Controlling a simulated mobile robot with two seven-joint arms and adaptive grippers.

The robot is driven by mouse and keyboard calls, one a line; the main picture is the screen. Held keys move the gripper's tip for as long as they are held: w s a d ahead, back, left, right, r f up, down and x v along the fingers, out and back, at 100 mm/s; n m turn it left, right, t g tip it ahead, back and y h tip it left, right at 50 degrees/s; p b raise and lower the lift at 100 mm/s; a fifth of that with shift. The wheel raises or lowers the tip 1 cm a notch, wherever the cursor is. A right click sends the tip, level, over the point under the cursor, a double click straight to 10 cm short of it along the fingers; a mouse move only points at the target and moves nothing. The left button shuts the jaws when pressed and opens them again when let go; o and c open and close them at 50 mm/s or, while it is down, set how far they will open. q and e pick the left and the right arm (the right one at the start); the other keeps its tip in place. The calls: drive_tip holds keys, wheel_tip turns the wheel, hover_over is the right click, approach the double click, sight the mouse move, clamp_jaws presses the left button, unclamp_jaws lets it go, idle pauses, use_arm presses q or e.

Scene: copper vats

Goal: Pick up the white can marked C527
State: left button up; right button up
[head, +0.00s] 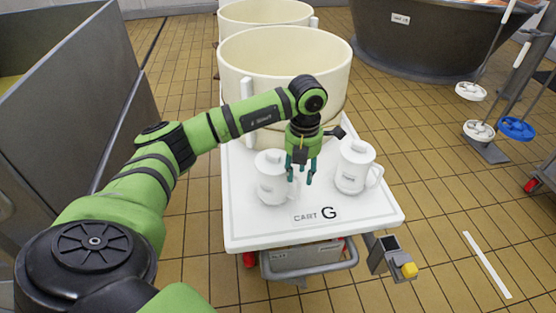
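Two white lidded cans with handles stand upright on the white cart (245,230) marked G. One is the left can (268,188), the other the right can (350,168). Their markings are too small to read, so I cannot tell which is C527. My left gripper (300,179) points down between the two cans, closer to the left can. Its teal fingers are apart with nothing seen between them. The left finger overlaps the left can's right side in the picture; I cannot tell whether it touches. My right gripper is not in view.
A large cream tub (285,62) stands on the back of the cart, with another tub (262,13) behind it. A copper vat (425,42) stands at the upper right. A grey metal wall (75,90) is at left.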

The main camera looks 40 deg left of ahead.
sight(300, 183)
use_arm(q)
wheel_tip(300, 183, down, 7)
drive_tip(key=shift+f+b, duration=0.2)
drive_tip(key=shift+b, duration=0.15)
drive_tip(key=shift+r, duration=0.1)
clamp_jaws()
